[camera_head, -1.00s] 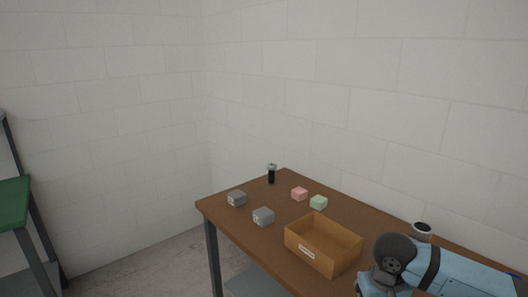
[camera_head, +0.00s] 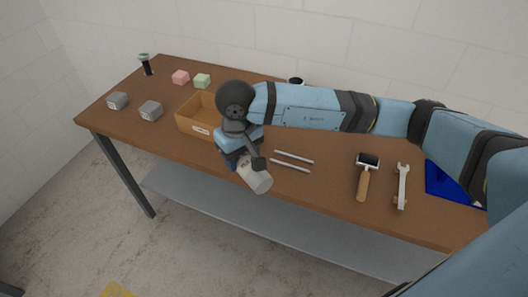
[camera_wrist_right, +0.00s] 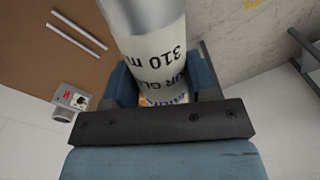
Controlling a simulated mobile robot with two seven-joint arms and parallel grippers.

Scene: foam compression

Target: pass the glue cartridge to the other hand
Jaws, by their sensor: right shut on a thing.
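The glue cartridge (camera_head: 254,177) is a pale, whitish cylinder held tilted in my right gripper (camera_head: 243,163), near the front edge of the table. In the right wrist view the cartridge (camera_wrist_right: 155,50) runs up between the fingers. It shows black print reading "310 m" and a grey end. My right gripper (camera_wrist_right: 153,88) is shut on it, with one blue finger on each side. My left gripper does not show in either view.

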